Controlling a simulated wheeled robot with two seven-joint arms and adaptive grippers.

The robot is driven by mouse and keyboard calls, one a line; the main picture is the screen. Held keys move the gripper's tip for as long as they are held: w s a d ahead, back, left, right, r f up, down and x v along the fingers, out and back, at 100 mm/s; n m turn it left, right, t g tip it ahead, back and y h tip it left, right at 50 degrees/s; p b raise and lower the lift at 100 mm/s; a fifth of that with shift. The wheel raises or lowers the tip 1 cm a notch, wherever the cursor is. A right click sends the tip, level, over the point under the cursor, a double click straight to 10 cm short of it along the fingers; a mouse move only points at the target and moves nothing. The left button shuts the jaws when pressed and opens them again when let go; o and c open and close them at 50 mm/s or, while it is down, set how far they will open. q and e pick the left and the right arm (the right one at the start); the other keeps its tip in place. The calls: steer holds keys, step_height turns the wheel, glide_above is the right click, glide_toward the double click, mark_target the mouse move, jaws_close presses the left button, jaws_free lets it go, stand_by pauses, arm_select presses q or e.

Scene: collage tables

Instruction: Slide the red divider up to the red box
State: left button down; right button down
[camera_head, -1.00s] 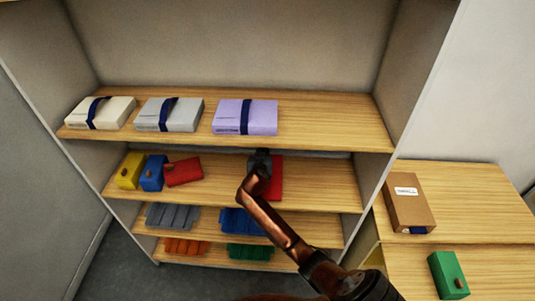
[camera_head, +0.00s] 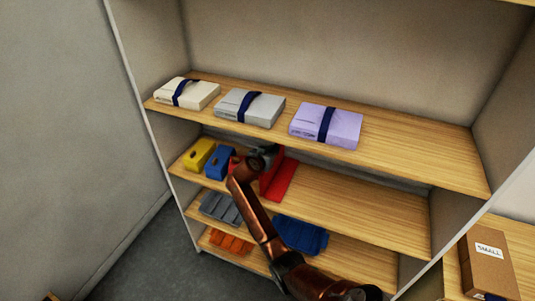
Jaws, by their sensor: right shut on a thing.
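The red divider (camera_head: 279,182) stands on the second shelf, with an upright part and a flat base reaching toward the shelf's front edge. My right gripper (camera_head: 264,156) is shut on the divider's upper part, at its left side. The red box (camera_head: 234,164) is left of the divider, beside the blue box, and mostly hidden behind my right arm. The arm also hides the space between box and divider, so I cannot tell whether they touch. My left gripper is not in view.
A yellow box (camera_head: 198,155) and a blue box (camera_head: 220,162) stand at the left of the same shelf (camera_head: 350,205). The shelf is clear right of the divider. Strapped white, grey and purple packages lie above. Grey, blue and orange bins sit below.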

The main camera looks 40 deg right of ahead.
steer(key=shift+w+r, duration=0.2)
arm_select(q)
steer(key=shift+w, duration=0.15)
arm_select(e)
steer(key=c, duration=2)
jaws_free()
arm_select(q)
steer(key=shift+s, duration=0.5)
arm_select(e)
steer(key=shift+o, duration=0.2)
steer(key=shift+f, duration=0.1)
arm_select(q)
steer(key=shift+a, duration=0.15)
arm_select(e)
steer(key=shift+a, duration=0.1)
steer(key=v, duration=1.2)
